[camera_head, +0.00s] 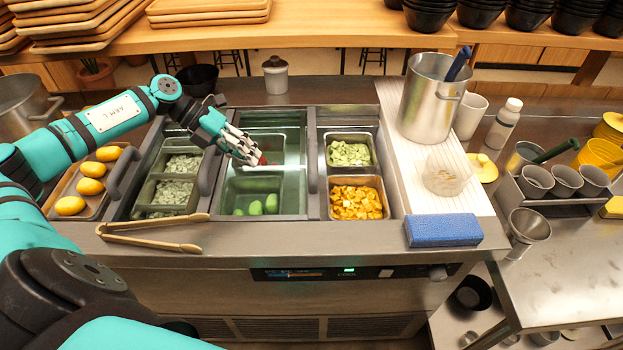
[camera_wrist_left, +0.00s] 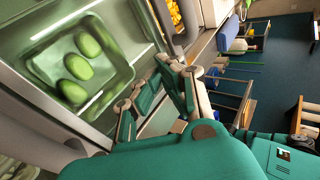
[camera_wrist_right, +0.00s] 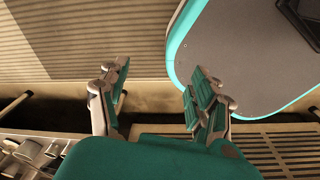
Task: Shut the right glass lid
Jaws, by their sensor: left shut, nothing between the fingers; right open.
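The well in the steel counter has several bays. Glass with bright glare lines (camera_wrist_left: 100,100) covers the middle bay, above green round produce (camera_head: 255,205). A grey handle bar (camera_head: 312,165) stands between the middle and right bays. The right bay, with green pieces (camera_head: 349,153) and diced orange pieces (camera_head: 356,202), looks uncovered. My left gripper (camera_head: 250,155) is shut and empty over the middle bay, left of that handle; it also shows in the left wrist view (camera_wrist_left: 160,80). My right gripper (camera_wrist_right: 158,72) is open and empty, low before the counter front.
Two more grey handles (camera_head: 122,175) (camera_head: 206,170) stand to the left. Wooden tongs (camera_head: 150,235) lie on the front ledge. A steel pot (camera_head: 430,97), a clear tub (camera_head: 444,173) and a blue sponge (camera_head: 443,230) crowd the right side. A tray of yellow fruit (camera_head: 70,205) is at left.

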